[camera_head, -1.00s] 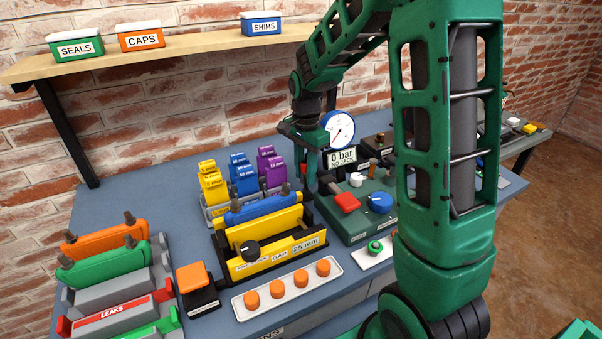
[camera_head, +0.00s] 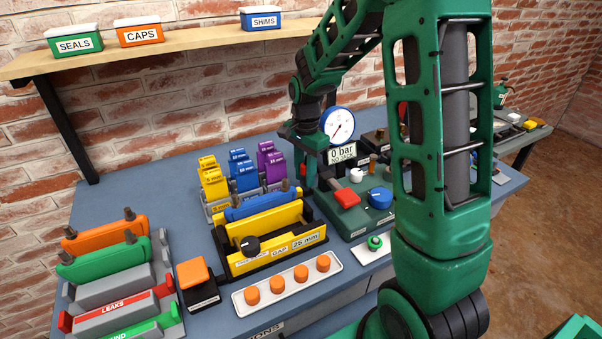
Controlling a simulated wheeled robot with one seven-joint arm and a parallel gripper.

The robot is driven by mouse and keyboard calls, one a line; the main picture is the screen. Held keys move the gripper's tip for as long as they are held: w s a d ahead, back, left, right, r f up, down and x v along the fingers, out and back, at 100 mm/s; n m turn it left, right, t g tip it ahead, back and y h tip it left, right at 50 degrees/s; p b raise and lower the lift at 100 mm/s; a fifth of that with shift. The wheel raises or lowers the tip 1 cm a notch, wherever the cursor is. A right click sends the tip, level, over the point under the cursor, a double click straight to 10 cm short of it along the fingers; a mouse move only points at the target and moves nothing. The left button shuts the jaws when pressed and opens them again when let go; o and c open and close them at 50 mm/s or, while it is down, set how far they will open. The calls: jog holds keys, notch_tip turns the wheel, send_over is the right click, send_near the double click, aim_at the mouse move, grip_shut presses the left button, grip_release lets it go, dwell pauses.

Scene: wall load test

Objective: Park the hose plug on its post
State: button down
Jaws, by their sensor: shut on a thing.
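My gripper (camera_head: 309,178) points down at the left edge of the dark green pump unit (camera_head: 352,222), just behind the blue block in the yellow gap fixture. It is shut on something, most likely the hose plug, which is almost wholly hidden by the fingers. A small red spot (camera_head: 303,170) shows at the fingers; I cannot tell what it belongs to. I cannot make out the plug's post. The gauge (camera_head: 338,125) stands right of my gripper, above a sign reading 0 bar, NO JACK.
The yellow gap fixture (camera_head: 280,259) with its blue block (camera_head: 262,205) stands close in front of my gripper. Yellow, blue and purple shims (camera_head: 243,178) stand to the left. The pump unit carries a red lever (camera_head: 346,198) and blue knob (camera_head: 380,197).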

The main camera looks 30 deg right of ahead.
aim_at(305, 165)
jog(key=shift+f, duration=0.1)
jog(key=c, duration=1)
grip_release()
jog(key=shift+s, duration=0.15)
jog(key=shift+c, duration=0.5)
jog(key=shift+r, duration=0.55)
jog(key=shift+o, duration=0.4)
jog(key=shift+r, duration=3.45)
jog(key=shift+n, duration=0.8)
jog(key=s+d, duration=0.1)
jog(key=s, duration=0.1)
jog(key=s+d+r, duration=0.1)
jog(key=s, duration=0.1)
jog(key=s+d+r, duration=0.1)
jog(key=s, duration=0.1)
jog(key=shift+s+d+r, duration=0.15)
jog(key=shift+r, duration=0.05)
jog(key=s+d+n, duration=0.3)
jog(key=s+n, duration=0.4)
jog(key=s, duration=1.8)
jog(key=shift+d, duration=0.2)
